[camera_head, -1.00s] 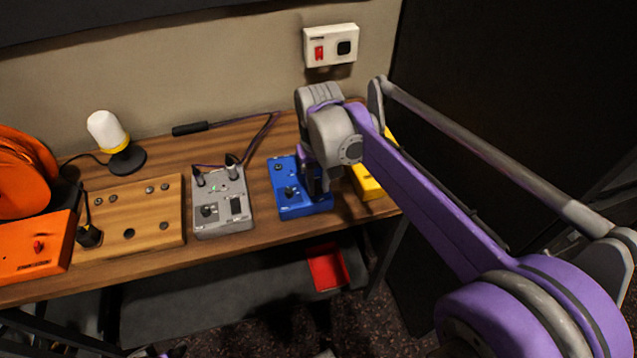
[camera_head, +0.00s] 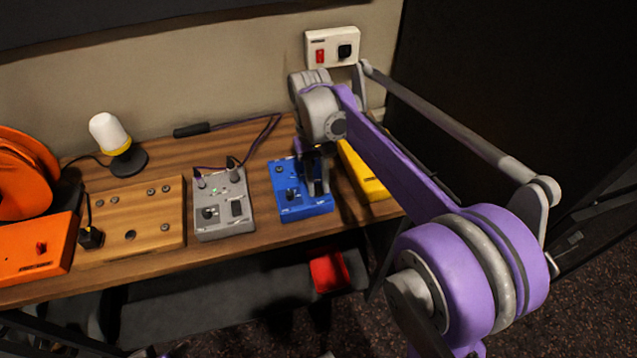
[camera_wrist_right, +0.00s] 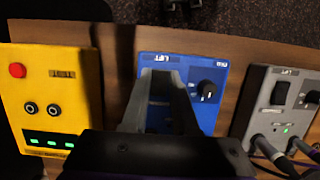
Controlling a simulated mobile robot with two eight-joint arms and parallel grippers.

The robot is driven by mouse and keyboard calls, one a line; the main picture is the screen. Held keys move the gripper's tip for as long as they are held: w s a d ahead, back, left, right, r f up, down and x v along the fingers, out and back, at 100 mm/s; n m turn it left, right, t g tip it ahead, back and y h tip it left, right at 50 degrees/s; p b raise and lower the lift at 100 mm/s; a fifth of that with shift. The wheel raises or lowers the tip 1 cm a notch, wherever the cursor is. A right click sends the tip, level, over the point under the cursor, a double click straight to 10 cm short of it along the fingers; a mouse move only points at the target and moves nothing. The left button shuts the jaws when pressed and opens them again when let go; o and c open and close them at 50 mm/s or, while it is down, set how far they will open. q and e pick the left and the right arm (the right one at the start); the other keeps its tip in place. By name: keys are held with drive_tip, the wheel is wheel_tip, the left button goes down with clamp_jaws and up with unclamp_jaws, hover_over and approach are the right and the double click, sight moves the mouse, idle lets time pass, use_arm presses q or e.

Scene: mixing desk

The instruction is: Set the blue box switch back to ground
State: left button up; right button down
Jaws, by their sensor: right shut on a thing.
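The blue box (camera_head: 286,176) stands on the wooden desk between the grey box and the yellow box. My right gripper (camera_head: 318,190) is over its right part. In the right wrist view the blue box (camera_wrist_right: 212,70) shows its black knob (camera_wrist_right: 206,91) and a "LIFT" label at its edge. There my right gripper (camera_wrist_right: 162,76) is shut on the box's switch, which the fingers hide. I cannot tell which way the switch is set. My left gripper is not in view.
The grey box (camera_head: 220,222) with plugged cables stands left of the blue box. The yellow box (camera_head: 362,172) stands close on the right. A wooden box (camera_head: 150,230), an orange box (camera_head: 40,258) and a lamp (camera_head: 110,133) are farther left. A red bin (camera_head: 328,272) sits below the desk.

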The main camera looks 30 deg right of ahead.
drive_tip(key=c, duration=0.7)
unclamp_jaws()
drive_tip(key=shift+r, duration=0.1)
drive_tip(key=p+v, duration=0.1)
drive_tip(key=v, duration=0.9)
drive_tip(key=shift+r, duration=0.35)
drive_tip(key=s+a+f+n+t+p, duration=0.1)
drive_tip(key=s+a+f+t, duration=0.1)
drive_tip(key=s+f, duration=0.2)
drive_tip(key=s+a+f+n+t+p, duration=0.1)
drive_tip(key=s+a+f+t+p, duration=0.1)
drive_tip(key=s, duration=0.5)
drive_tip(key=s+a+f+t+p, duration=0.1)
drive_tip(key=s+a+f+t, duration=0.2)
drive_tip(key=s+f, duration=0.3)
drive_tip(key=shift+s+a+n+t+h+p, duration=0.15)
drive_tip(key=shift+s+n+t+h+p, duration=0.2)
drive_tip(key=shift+t, duration=0.35)
